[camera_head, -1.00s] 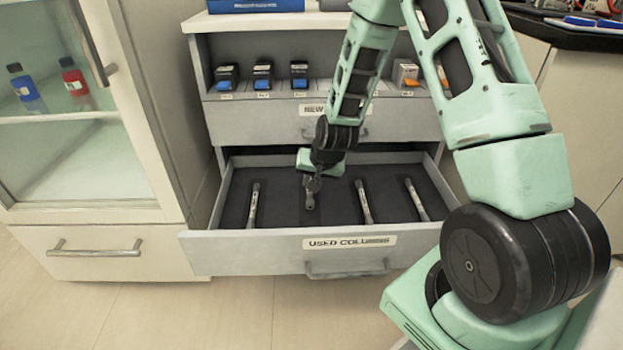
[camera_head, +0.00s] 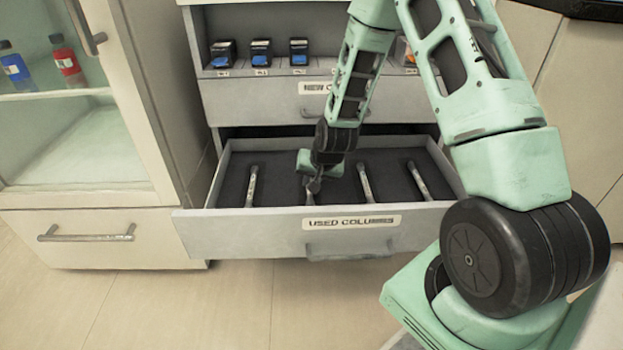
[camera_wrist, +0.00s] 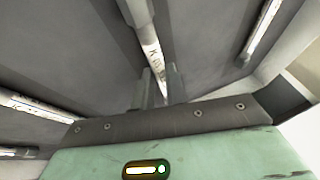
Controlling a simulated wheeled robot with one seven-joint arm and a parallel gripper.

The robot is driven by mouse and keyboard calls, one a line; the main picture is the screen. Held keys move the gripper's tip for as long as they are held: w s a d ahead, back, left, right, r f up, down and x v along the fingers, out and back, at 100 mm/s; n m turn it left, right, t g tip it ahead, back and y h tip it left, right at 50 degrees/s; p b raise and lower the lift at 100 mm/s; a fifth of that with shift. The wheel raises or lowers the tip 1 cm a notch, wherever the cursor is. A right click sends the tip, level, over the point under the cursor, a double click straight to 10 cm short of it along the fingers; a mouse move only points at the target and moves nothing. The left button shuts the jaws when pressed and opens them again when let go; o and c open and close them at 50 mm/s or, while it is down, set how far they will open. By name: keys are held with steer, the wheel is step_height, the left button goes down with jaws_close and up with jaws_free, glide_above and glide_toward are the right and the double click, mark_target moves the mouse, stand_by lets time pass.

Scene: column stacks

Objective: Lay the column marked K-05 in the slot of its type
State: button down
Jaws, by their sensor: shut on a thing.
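My gripper (camera_head: 313,186) is inside the open drawer labelled "USED COLUMNS" (camera_head: 205,230). It is shut on a slim grey column (camera_head: 311,199) with a pale label, which also shows between the fingers in the wrist view (camera_wrist: 149,42). Its label starts with K; the number is unreadable. The held column is low over the dark drawer floor; whether it touches is unclear. One column (camera_head: 251,186) lies left of my gripper, and two others, a near one (camera_head: 365,183) and a far one (camera_head: 419,180), lie to the right. My gripper hides part of the held column.
The upper drawer (camera_head: 250,101), labelled "NEW", is shut. Several small boxes (camera_head: 261,53) with blue fronts stand on the shelf above it. A glass-door cabinet (camera_head: 80,150) stands close on the left. The open drawer's side walls and front edge surround my gripper.

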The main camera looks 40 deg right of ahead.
steer(key=shift+f+b, duration=0.3)
steer(key=shift+f, duration=0.2)
stand_by(0.5)
steer(key=c, duration=1.3)
jaws_free()
steer(key=shift+c, duration=0.2)
steer(key=shift+s+d+f, duration=0.1)
steer(key=p+v, duration=0.6)
steer(key=v, duration=1.1)
steer(key=shift+a+r+p, duration=0.2)
steer(key=shift+r+p, duration=0.2)
